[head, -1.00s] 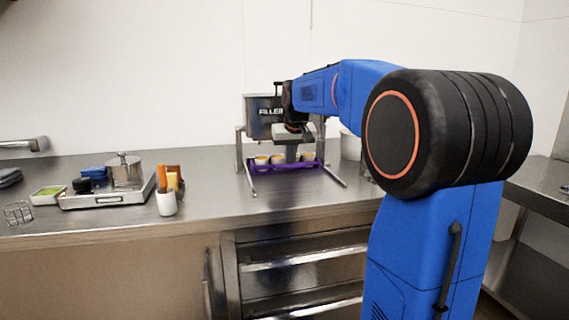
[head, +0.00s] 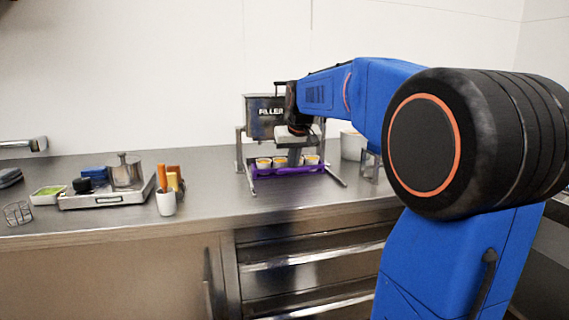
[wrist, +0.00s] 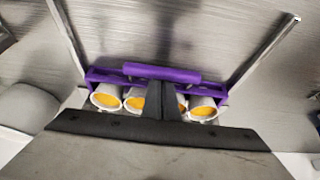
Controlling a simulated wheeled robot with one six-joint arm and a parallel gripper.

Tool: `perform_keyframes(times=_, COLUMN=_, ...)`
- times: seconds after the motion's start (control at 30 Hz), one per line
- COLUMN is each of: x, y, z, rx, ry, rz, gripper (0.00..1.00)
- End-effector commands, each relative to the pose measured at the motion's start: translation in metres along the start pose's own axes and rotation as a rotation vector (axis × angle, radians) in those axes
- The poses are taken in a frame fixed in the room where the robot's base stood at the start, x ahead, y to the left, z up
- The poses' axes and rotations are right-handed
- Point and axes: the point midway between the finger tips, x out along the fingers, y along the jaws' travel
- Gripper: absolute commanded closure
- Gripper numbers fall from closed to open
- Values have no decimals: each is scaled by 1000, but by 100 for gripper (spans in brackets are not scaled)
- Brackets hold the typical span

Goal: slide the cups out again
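A purple tray (head: 285,170) lies on the counter between the metal legs of the filler (head: 266,115). Several white cups with orange-yellow contents stand in a row in it, such as the left cup (head: 263,162) and the right cup (head: 312,159). The wrist view shows the tray's purple handle bar (wrist: 162,73) on the robot's side. My gripper (head: 294,163) reaches down among the cups. In the wrist view its dark fingers (wrist: 160,88) are together, right behind the handle bar, and partly hide the middle cups. I see nothing between them; contact is hard to tell.
Two metal legs flank the tray, the right one (head: 335,177) running toward the front edge. A white tub (head: 352,145) stands right of the filler. A white holder (head: 166,203) and a scale with a pot (head: 125,172) stand at left. Counter before the tray is clear.

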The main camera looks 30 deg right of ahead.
Motion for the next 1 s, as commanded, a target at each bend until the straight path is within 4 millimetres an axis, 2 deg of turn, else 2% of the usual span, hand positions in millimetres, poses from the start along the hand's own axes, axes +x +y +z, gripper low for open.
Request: perform_keyframes(times=1.0, x=-18, y=0, z=37, rx=0, ry=1, rz=0, gripper=100)
